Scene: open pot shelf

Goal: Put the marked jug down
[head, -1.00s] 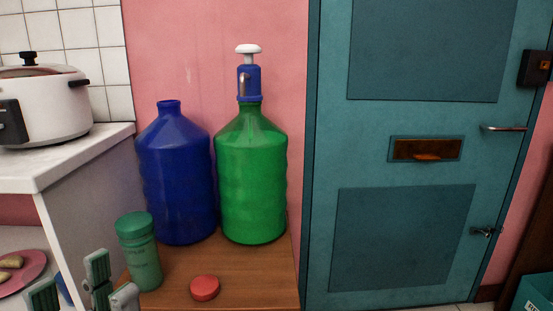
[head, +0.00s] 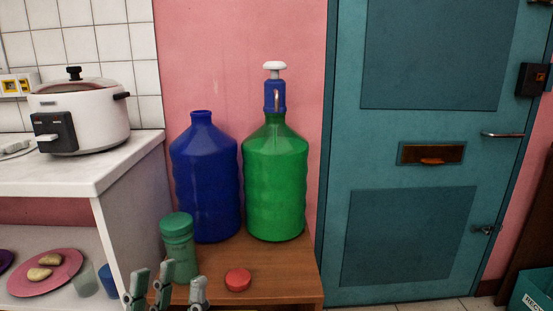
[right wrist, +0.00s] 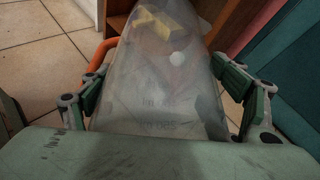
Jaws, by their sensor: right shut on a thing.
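A see-through, greyish jug (right wrist: 155,100) fills the middle of the right wrist view. Faint lettering shows on its side, and a small white round spot (right wrist: 178,58) lies on it or shows through it. My right gripper (right wrist: 165,90) is shut on the jug, with green-padded fingers on both sides. The jug's far end and what is under it cannot be made out. The right gripper and this jug are not in the head view. My left gripper (head: 167,285) shows at the bottom of the head view, fingers apart and empty, in front of the green canister.
A wooden stand (head: 280,268) bears a blue bottle (head: 205,180), a green bottle (head: 276,185) with a pump, a green canister (head: 179,250) and a red lid (head: 238,279). A white counter (head: 80,175) with a cooker (head: 80,112) is left; a teal door (head: 410,230) is right.

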